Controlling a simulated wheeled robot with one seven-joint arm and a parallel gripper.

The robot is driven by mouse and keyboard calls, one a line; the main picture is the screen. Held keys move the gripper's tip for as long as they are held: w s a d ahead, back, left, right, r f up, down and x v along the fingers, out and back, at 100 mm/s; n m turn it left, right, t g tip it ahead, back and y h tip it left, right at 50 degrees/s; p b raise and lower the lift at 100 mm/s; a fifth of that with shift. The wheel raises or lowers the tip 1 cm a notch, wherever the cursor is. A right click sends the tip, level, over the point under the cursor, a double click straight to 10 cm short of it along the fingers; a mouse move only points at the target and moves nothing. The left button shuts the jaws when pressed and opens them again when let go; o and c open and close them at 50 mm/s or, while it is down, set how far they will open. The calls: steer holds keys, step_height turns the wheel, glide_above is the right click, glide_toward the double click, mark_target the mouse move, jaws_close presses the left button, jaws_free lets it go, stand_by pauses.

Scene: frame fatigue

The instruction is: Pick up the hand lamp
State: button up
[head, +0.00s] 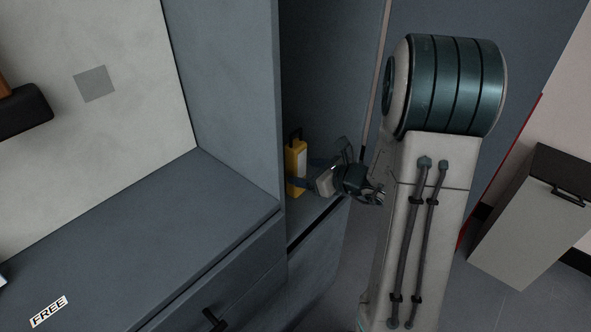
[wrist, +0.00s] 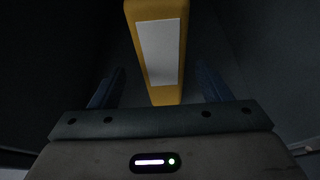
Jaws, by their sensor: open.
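The hand lamp (head: 295,167) is yellow with a dark handle on top and a pale panel on its face. It stands upright on the shelf of a tall grey cabinet in the head view. It also shows in the wrist view (wrist: 158,52), straight ahead, with its lower part between the lines of the two fingers. My gripper (head: 306,174) reaches into the cabinet from the right, its fingers open on either side of the lamp's near end. In the wrist view the open fingers (wrist: 160,88) show a gap on both sides of the lamp. I cannot tell exactly how deep the fingers reach.
The tall cabinet's side wall (head: 233,90) stands close left of the lamp. A grey counter (head: 160,225) with a "FREE" label (head: 49,311) lies at lower left. A grey box with a handle (head: 535,220) stands at right. Dark walls flank the fingers inside the cabinet.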

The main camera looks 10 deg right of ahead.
mark_target(290, 139)
steer(key=x, duration=0.6)
steer(key=shift+w+f+b, duration=0.25)
steer(key=shift+b, duration=0.1)
steer(key=c, duration=1.3)
steer(key=shift+r, duration=0.15)
step_height(290, 139, up, 10)
steer(key=shift+f+p, duration=0.1)
steer(key=shift+p, duration=1.15)
